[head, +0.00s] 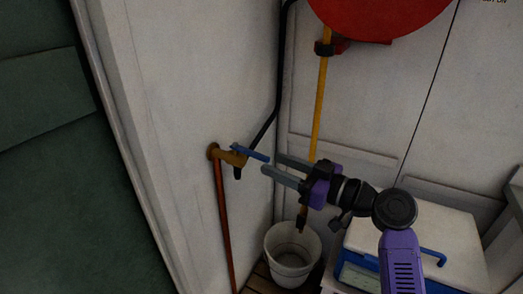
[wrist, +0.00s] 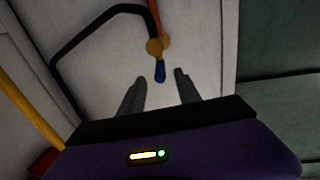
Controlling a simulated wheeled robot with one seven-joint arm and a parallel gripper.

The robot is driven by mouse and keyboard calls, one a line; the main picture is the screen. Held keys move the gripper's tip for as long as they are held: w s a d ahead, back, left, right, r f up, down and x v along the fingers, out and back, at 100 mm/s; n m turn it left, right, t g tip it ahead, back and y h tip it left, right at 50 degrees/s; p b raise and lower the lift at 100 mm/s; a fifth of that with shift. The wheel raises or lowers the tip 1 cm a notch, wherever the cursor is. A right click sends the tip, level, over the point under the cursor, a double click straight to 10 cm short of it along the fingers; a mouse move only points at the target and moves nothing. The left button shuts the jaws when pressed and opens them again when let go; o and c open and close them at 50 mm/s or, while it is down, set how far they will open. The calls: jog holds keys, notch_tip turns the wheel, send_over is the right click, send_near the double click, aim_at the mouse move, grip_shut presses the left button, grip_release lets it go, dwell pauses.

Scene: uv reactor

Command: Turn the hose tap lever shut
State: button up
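The hose tap is a brass fitting (head: 232,158) on the white wall, left of centre in the head view. Its blue lever (head: 250,152) sticks out to the right, toward my gripper (head: 271,164). In the wrist view the brass tap (wrist: 155,46) is ahead of the fingers, and the blue lever (wrist: 160,71) points at me, seen nearly end on. My gripper (wrist: 158,80) is open, with the lever's tip lined up with the gap between the fingers. I cannot tell whether the tip is inside the gap. No contact shows.
A copper pipe (head: 224,220) runs down from the tap. A black hose (head: 279,80) rises beside it. A white bucket (head: 291,262) stands below. A yellow hose (head: 320,100) hangs from a red reel (head: 380,12). A white-lidded box (head: 440,235) is at lower right.

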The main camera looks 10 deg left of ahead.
aim_at(244, 151)
jog(key=shift+p+x, duration=0.65)
jog(key=shift+x, duration=3.2)
jog(key=shift+r, duration=0.1)
grip_shut()
